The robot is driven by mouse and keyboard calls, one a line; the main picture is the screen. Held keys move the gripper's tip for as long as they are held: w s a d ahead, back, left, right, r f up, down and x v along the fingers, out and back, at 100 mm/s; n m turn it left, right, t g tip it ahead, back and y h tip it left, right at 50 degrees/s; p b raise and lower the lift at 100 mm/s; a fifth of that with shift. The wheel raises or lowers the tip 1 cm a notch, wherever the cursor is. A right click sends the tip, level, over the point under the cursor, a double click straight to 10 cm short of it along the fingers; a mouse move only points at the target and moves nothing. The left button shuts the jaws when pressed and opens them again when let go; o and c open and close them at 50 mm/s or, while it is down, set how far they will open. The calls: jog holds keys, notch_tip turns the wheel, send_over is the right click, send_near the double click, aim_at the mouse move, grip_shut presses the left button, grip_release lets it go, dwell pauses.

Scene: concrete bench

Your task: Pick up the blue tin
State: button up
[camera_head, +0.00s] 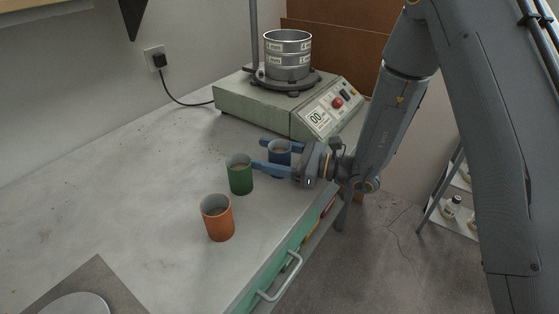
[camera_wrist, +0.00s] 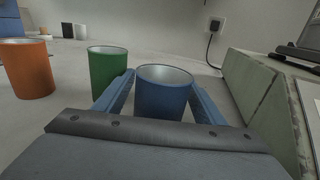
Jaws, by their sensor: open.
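The blue tin (camera_head: 279,153) stands upright on the bench, behind and to the right of the green tin, partly hidden by my gripper in the head view. My gripper (camera_head: 262,154) is open, with its blue fingers on either side of the blue tin. In the wrist view the blue tin (camera_wrist: 163,92) stands between the two fingers (camera_wrist: 160,95), its open rim facing up. I cannot tell whether either finger touches it.
A green tin (camera_head: 240,174) stands close beside the near finger; an orange tin (camera_head: 218,218) stands further forward. A sieve shaker (camera_head: 262,103) with stacked metal sieves (camera_head: 287,56) is behind. The bench (camera_head: 130,190) is clear to the left, and its right edge is near my gripper.

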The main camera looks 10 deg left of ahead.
jog(key=shift+c, duration=0.5)
jog(key=c, duration=1.3)
jog(key=shift+o, duration=0.2)
